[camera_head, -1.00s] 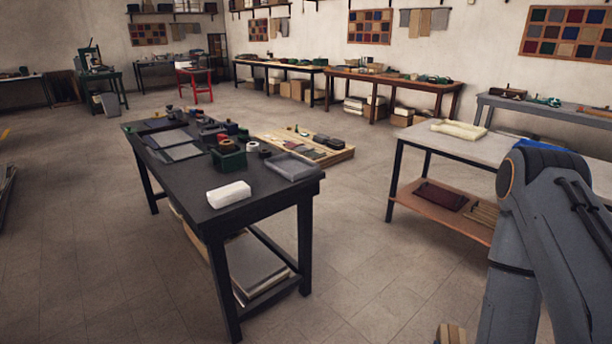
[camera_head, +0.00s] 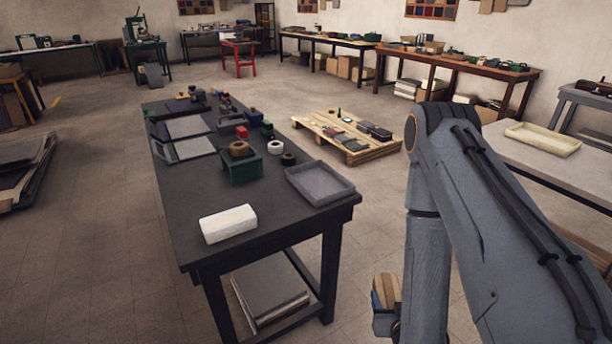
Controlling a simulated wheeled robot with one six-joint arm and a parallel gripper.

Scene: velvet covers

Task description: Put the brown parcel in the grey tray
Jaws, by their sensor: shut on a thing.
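The brown parcel (camera_head: 388,288) is a small tan block with a paler band, low in the view and right of the dark table. My gripper (camera_head: 382,312) is shut on it and holds it off to the side of the table, below the tabletop in the picture. The fingers are small and partly hidden by my arm. The grey tray (camera_head: 320,184) is shallow and empty. It lies on the near right part of the dark tabletop, up and to the left of my gripper.
The dark table (camera_head: 190,215) carries a white block (camera_head: 228,223), a green box (camera_head: 242,168) and tape rolls near the tray. A wooden pallet (camera_head: 345,140) lies behind it. A light table with a cream tray (camera_head: 542,140) stands right.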

